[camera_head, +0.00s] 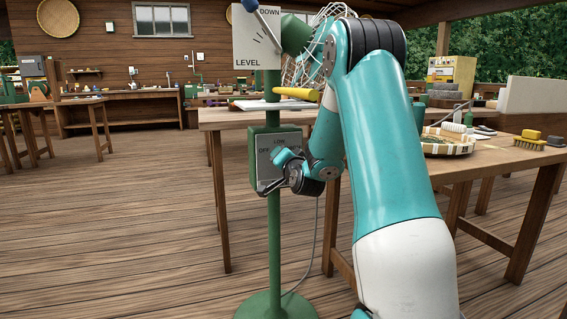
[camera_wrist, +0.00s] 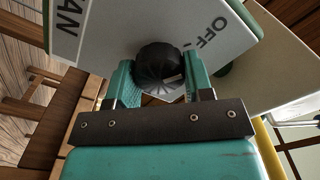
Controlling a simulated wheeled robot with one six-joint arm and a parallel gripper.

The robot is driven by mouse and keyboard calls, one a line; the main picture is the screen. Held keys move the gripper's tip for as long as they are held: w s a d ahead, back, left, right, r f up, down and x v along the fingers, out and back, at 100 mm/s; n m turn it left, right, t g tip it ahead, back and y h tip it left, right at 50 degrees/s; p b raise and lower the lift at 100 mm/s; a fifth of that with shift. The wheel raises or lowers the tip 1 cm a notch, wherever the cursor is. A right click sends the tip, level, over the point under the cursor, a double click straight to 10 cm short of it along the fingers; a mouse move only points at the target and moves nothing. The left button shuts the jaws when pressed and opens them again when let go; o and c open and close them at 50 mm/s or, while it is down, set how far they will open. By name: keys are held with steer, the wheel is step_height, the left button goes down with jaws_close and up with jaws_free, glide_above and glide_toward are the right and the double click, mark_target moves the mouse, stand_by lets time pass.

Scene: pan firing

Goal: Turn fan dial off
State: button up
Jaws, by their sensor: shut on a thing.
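The fan dial is a black round knob (camera_wrist: 160,65) on a light grey panel (camera_wrist: 105,30). In the wrist view the panel reads OFF to the right of the knob and letters ending in AN to the left. My gripper (camera_wrist: 162,78) has a green finger on each side of the knob and is shut on it.
The green stand (camera_head: 274,235) also carries a LEVEL/DOWN plate (camera_head: 246,42) with a lever above the box. A white wire cage (camera_head: 308,70) is partly behind my arm. A wooden table (camera_head: 225,120) stands behind the stand, and a cable runs down to the floor.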

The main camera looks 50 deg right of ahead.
steer(key=shift+a+f, duration=0.1)
stand_by(0.3)
steer(key=o, duration=0.9)
steer(key=b+v, duration=1.2)
steer(key=v, duration=0.5)
steer(key=shift+s, duration=0.2)
